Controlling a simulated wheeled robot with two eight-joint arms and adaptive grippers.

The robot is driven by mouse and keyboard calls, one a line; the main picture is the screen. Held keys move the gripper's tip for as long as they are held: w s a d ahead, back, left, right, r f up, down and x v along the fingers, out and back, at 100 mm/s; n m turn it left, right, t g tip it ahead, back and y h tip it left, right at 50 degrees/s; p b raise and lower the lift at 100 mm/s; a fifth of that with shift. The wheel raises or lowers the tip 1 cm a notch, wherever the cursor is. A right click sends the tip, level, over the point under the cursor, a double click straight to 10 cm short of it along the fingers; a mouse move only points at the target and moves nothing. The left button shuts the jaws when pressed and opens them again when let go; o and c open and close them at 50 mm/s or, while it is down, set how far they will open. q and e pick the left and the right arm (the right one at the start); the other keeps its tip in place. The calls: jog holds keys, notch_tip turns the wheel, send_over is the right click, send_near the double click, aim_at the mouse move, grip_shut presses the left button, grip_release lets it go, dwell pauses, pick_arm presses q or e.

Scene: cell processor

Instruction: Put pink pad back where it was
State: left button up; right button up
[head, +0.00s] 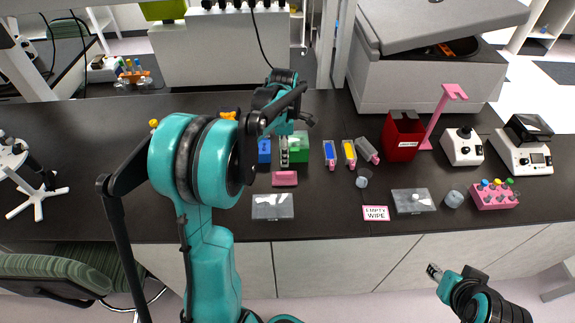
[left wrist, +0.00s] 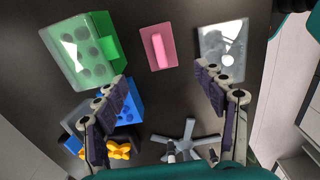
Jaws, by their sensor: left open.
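The pink pad (head: 284,178) lies flat on the dark bench, in front of the green and blue racks. It also shows at the top of the left wrist view (left wrist: 158,48), with a raised lighter pink bar along its middle. My left gripper (head: 292,108) is above the bench near the racks. In the left wrist view my left gripper (left wrist: 162,88) is open, its dark fingers wide apart with nothing between them; the pad is beyond the fingertips. My right gripper (head: 434,272) is low at the right, off the bench's front edge, apart from everything; its jaw opening is unclear.
A green rack (left wrist: 80,48) and a blue rack (left wrist: 124,102) stand beside the pad. A clear case (head: 272,206) lies in front of it. An "EMPTY WIPE" card (head: 376,213), a red box (head: 402,138) and a pink tube rack (head: 494,196) are to the right.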

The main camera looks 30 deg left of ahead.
pick_arm(q)
jog(key=s+d+r+m+t, duration=0.4)
jog(key=s+d+r+m, duration=0.3)
jog(key=s+d+m, duration=0.4)
jog(key=s+d+f+m+t, duration=0.2)
jog(key=s+m, duration=0.5)
jog(key=m, duration=0.6)
jog(key=shift+s+d+t, duration=0.4)
jog(key=shift+d+t, duration=0.2)
jog(key=shift+d, duration=0.55)
jog(key=shift+f, duration=0.1)
